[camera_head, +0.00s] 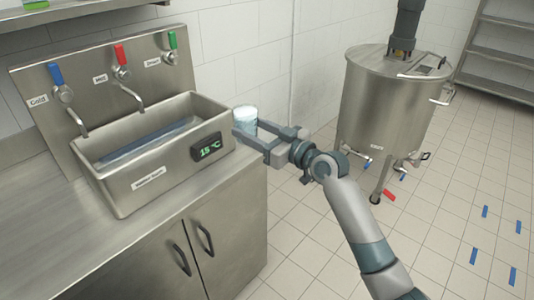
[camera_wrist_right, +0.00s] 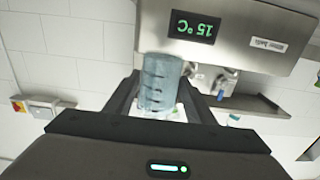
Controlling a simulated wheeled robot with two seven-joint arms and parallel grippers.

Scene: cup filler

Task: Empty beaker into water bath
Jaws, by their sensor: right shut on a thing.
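The water bath (camera_head: 128,186) is a steel basin on the counter at the left. Water (camera_head: 148,139) shows inside it, and its display (camera_head: 207,147) reads 15 °C. My right gripper (camera_head: 255,134) is shut on a clear, bluish beaker (camera_head: 246,117), just right of the bath's right end. The beaker looks upright and clear of the basin opening. In the right wrist view the beaker (camera_wrist_right: 160,82) sits between the fingers, with the bath front (camera_wrist_right: 262,45) beside it. The beaker's fill level is hard to tell. My left gripper is not in view.
A steel tank (camera_head: 385,105) on legs stands at the right. Tiled floor is open between counter and tank. Blue strips mark the floor at far right.

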